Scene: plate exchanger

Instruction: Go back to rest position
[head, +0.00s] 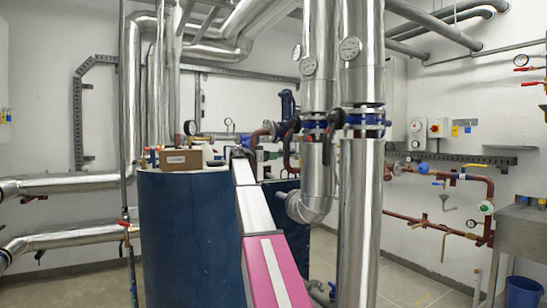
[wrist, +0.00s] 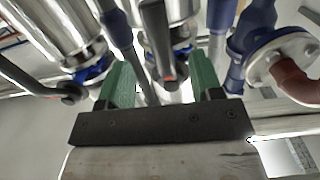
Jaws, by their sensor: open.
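My gripper shows in the wrist view (wrist: 164,75) as two green fingers on a dark bar, spread apart. I see nothing held between them. A black valve lever with a red mark (wrist: 160,40) appears in the gap between the fingers, seemingly beyond them; I cannot tell the exact distance. In the head view my white and pink arm reaches forward over the blue tank, and its dark end is near the tank's top right edge. The fingers are not clear there.
The blue tank (head: 190,235) carries a cardboard box (head: 181,160) and small items. Thick silver pipes (head: 361,215) with gauges and blue flanges stand just right of my arm. Red-brown pipes (head: 440,226) line the right wall. A metal table (head: 521,225) and a blue bin (head: 523,293) are at far right.

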